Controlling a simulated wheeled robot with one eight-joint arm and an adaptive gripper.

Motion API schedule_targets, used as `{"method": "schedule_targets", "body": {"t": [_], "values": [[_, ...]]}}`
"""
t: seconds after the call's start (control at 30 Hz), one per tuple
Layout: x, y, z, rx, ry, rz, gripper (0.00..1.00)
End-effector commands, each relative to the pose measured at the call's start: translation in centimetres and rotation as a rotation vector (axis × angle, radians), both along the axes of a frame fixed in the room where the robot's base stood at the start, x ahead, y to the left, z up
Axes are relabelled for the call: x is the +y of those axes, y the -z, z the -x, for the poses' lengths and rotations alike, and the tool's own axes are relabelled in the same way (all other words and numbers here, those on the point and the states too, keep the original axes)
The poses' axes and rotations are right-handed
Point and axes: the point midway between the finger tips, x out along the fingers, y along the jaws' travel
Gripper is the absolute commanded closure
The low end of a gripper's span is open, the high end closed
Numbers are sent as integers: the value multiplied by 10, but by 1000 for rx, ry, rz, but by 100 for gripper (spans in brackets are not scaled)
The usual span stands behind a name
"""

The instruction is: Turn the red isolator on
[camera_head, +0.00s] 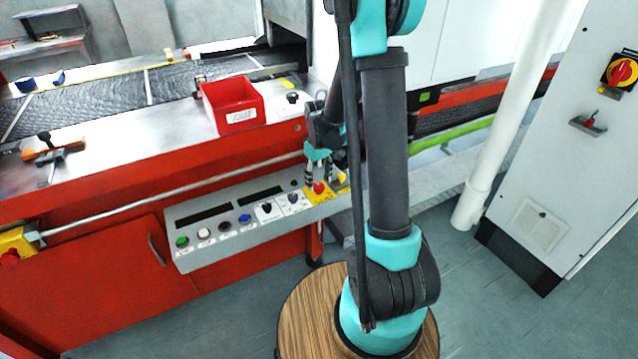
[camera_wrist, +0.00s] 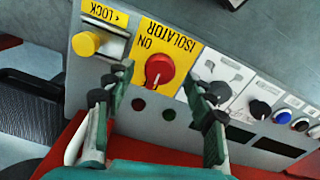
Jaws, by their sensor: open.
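The red isolator knob (camera_wrist: 160,70) sits on a yellow plate (camera_wrist: 175,46) lettered ISOLATOR and ON, upside down in the wrist view. A pale mark on the knob seems to point down, away from the word ON. The knob also shows in the head view (camera_head: 319,187), at the right end of the grey control panel (camera_head: 222,247). My gripper (camera_wrist: 155,80) is open, with one finger on each side of the knob in the wrist view. In the head view my gripper (camera_head: 319,174) is right at the knob. Contact cannot be told.
A yellow lock knob (camera_wrist: 86,43) is beside the isolator, near one finger. Black selector knobs (camera_wrist: 218,89) and several buttons line the panel. A red bin (camera_head: 232,105) stands on the machine above. A grey cabinet at right has another red-and-yellow switch (camera_head: 620,70).

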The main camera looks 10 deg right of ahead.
Motion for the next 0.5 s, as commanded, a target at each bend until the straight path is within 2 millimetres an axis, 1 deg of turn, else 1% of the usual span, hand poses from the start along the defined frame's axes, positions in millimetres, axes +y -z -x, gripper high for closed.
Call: {"method": "schedule_targets", "body": {"t": [0.03, 0.2, 0.5], "values": [[0, 6, 0, 0, 0, 0, 45], [0, 16, 0, 0, 0, 0, 45], [0, 18, 0, 0, 0, 0, 45]]}}
